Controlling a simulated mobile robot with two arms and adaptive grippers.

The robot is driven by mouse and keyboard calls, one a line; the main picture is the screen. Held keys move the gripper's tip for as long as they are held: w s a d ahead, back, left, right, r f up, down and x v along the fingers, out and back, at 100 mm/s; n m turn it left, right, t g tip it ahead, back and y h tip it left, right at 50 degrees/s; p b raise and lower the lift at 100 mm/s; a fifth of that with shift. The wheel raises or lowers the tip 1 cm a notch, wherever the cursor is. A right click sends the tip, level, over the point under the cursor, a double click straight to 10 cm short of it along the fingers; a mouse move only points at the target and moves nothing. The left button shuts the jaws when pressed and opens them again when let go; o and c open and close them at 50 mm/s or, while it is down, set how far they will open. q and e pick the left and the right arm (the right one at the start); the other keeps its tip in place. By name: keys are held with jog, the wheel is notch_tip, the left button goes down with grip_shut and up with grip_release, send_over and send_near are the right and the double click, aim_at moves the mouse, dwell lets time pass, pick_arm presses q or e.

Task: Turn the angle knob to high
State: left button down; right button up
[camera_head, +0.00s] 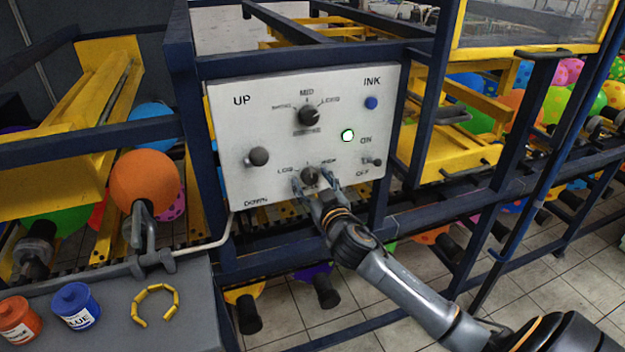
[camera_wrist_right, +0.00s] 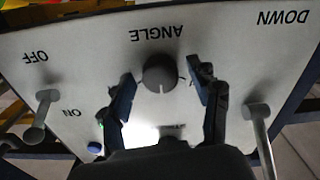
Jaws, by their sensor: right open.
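The angle knob (camera_head: 310,177) is a dark round knob low in the middle of the white control panel (camera_head: 228,115). It also shows in the right wrist view (camera_wrist_right: 160,73), beside the upside-down word ANGLE. A pale mark on it points toward the bottom of that view, which is upward on the panel. My right gripper (camera_head: 313,183) is at the knob, with its open fingers on either side. In the right wrist view (camera_wrist_right: 162,76) gaps show between fingers and knob. Small labels by the knob are partly covered in the head view. My left gripper is out of view.
The panel also has an upper knob (camera_head: 309,115), a left lever (camera_head: 258,156), an on/off switch (camera_head: 372,161), a blue button (camera_head: 371,103) and a lit green light (camera_head: 347,135). Dark blue frame bars surround it. An orange balloon (camera_head: 145,181) and ink bottles (camera_head: 75,305) are at left.

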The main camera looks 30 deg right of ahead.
jog(key=shift+c, duration=0.3)
jog(key=c, duration=1.1)
jog(key=shift+m, duration=0.4)
jog(key=shift+m+b, duration=0.35)
jog(key=shift+m, duration=0.35)
jog(key=m, duration=0.2)
jog(key=shift+m, duration=0.3)
jog(key=m, duration=0.3)
jog(key=shift+p, duration=0.3)
jog(key=shift+m+p, duration=0.6)
jog(key=shift+m, duration=1.5)
